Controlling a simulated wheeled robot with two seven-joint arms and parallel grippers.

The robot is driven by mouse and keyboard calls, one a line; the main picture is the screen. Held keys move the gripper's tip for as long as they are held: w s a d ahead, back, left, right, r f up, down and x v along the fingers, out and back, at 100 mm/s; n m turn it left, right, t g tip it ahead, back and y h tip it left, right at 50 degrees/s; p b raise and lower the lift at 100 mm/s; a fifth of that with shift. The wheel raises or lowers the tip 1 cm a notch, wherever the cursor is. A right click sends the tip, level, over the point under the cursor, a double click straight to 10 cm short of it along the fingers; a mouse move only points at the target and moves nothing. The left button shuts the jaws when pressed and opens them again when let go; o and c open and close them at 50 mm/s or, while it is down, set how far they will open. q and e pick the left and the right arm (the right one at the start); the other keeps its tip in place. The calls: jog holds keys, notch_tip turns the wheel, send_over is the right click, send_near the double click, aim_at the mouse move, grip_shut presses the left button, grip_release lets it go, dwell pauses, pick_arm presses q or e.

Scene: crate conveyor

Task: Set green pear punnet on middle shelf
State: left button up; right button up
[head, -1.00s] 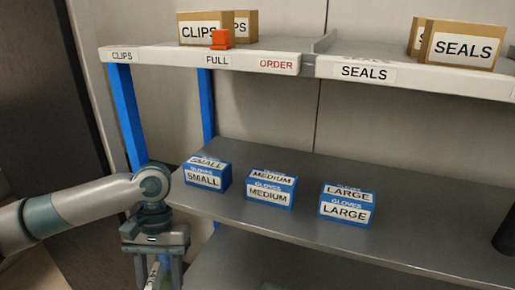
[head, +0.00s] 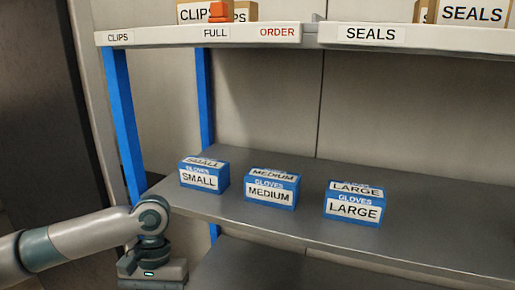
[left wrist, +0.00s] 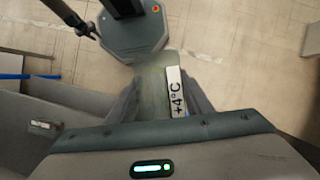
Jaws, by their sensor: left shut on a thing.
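My left gripper (left wrist: 162,98) is shut on a pale, see-through item (left wrist: 152,82) with a white "+4°C" label, seen in the left wrist view. The item's full shape is hidden by the gripper body. In the head view the left gripper's body is at the bottom left, in front of the shelving, with its fingers cut off by the lower edge. The grey middle shelf (head: 430,222) lies to its right and carries glove boxes. I cannot make out a green pear punnet in either view.
Blue boxes of small (head: 203,176), medium (head: 270,190) and large (head: 353,204) gloves stand in a row on the middle shelf. An upper shelf (head: 310,32) holds cartons. Blue posts (head: 124,125) stand at the left. The shelf's right part is clear; a lower shelf (head: 245,268) shows below.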

pick_arm(q)
jog(key=w+x, duration=0.2)
jog(key=x, duration=1.2)
jog(key=shift+f, duration=0.5)
jog(key=shift+s, duration=0.1)
jog(key=shift+a, duration=0.1)
